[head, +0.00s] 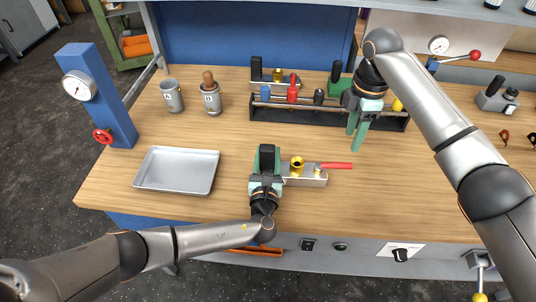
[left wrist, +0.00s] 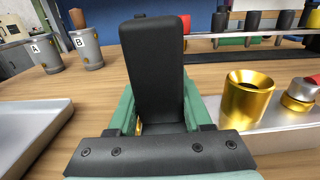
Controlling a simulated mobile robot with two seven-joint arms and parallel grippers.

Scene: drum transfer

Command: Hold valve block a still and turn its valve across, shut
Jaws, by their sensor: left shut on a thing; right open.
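A silver valve block (head: 308,180) lies near the front middle of the table; I see no readable letter on it. It carries a brass cup (head: 297,164) and a red lever (head: 337,165) that points right, along the block's length. My left gripper (head: 266,162) is shut on the black handle (head: 267,152) at the block's left end. In the left wrist view the upright handle (left wrist: 155,70) stands between the green fingers, with the brass cup (left wrist: 246,98) to its right. My right gripper (head: 357,132) is open and empty, behind and right of the lever, fingers pointing down.
A metal tray (head: 177,169) lies left of my left gripper. Cups A (head: 172,97) and B (head: 211,98) stand behind it. Another handled block (head: 497,101) is at far right. The table right of the lever is clear.

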